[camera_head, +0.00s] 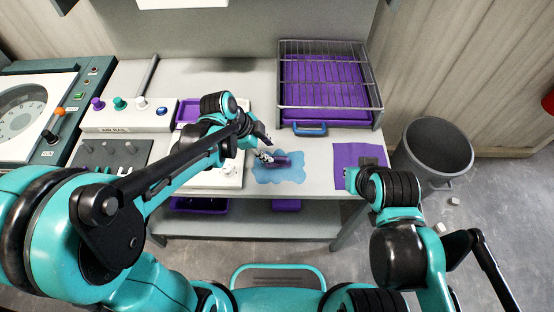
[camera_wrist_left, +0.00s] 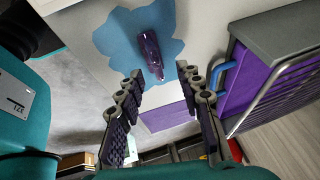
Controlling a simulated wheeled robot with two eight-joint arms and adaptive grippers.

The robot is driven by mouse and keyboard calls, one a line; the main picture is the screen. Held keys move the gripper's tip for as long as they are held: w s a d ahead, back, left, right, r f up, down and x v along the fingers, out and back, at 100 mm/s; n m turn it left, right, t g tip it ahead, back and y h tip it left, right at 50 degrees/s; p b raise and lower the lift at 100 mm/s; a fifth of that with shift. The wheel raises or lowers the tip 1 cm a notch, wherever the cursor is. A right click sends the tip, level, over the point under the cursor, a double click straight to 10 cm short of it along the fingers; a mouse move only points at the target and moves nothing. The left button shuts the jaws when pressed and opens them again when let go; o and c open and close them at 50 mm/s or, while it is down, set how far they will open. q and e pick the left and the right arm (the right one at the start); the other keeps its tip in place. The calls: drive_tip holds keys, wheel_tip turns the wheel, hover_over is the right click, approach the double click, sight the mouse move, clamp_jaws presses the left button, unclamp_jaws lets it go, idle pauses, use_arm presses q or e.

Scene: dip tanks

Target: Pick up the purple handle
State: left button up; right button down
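The purple handle (camera_head: 284,160) lies on a blue splash-shaped patch (camera_head: 283,175) on the grey bench. In the left wrist view the handle (camera_wrist_left: 151,50) is a glossy dark purple piece lying on the blue patch (camera_wrist_left: 112,38). My left gripper (camera_head: 266,147) is just above and to the left of the handle in the head view. In the left wrist view its two fingers (camera_wrist_left: 163,76) are spread, with nothing between them, and the handle shows beyond the fingertips. My right gripper (camera_head: 352,177) is by a purple mat at the bench's right front; its fingers are not clear.
A wire rack (camera_head: 329,62) over a purple tray stands at the back right, with a blue handle (camera_head: 310,129) in front. The purple mat (camera_head: 349,153) lies at right. A control box (camera_head: 128,114) stands left. A grey bin (camera_head: 437,150) is right of the bench.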

use_arm(q)
drive_tip(key=x, duration=0.1)
drive_tip(key=b+x, duration=0.2)
drive_tip(key=x, duration=0.1)
drive_tip(key=shift+s+a+f, duration=0.15)
drive_tip(key=shift+s+a, duration=0.05)
drive_tip(key=shift+s, duration=0.1)
drive_tip(key=shift+w+d+f, duration=0.15)
drive_tip(key=shift+d+f, duration=0.05)
drive_tip(key=shift+f, duration=0.15)
drive_tip(key=shift+r, duration=0.1)
clamp_jaws()
drive_tip(key=shift+r, duration=0.1)
